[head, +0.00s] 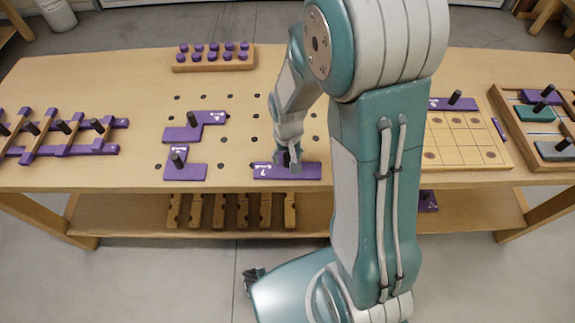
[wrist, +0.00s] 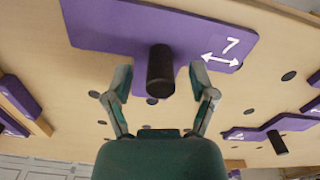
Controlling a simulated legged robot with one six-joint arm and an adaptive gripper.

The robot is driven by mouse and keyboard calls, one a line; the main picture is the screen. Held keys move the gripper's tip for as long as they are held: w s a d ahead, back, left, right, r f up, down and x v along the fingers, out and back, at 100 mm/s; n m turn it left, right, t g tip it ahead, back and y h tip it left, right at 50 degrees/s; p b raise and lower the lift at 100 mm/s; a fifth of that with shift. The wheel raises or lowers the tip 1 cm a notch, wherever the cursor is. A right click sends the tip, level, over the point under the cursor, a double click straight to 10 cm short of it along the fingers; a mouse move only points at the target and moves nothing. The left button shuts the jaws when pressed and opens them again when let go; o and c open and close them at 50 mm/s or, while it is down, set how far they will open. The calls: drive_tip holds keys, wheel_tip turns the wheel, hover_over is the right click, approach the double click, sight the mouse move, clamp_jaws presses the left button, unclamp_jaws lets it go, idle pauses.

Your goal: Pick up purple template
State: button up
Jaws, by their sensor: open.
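A flat purple template (head: 305,171) with a white mark lies on the bench near its front edge, under my gripper (head: 289,158). In the wrist view the template (wrist: 120,28) shows a white 7, a double arrow and an upright black peg (wrist: 160,75). My gripper (wrist: 163,80) is open, with one finger on each side of the peg. In the head view the gripper hides the peg. Two more purple templates with black pegs, an upper one (head: 207,119) and a lower one (head: 191,171), lie to the left.
A wooden block with purple knobs (head: 214,61) stands at the back. A rack with purple strips (head: 62,149) is at the left. A gridded board (head: 470,140) and a wooden tray (head: 507,105) are at the right. Wooden pieces (head: 243,211) lie on the lower shelf.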

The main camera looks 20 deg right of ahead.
wheel_tip(320, 180, down, 2)
drive_tip(key=shift+f, duration=0.1)
drive_tip(key=shift+a, duration=0.1)
drive_tip(key=shift+s, duration=0.1)
clamp_jaws()
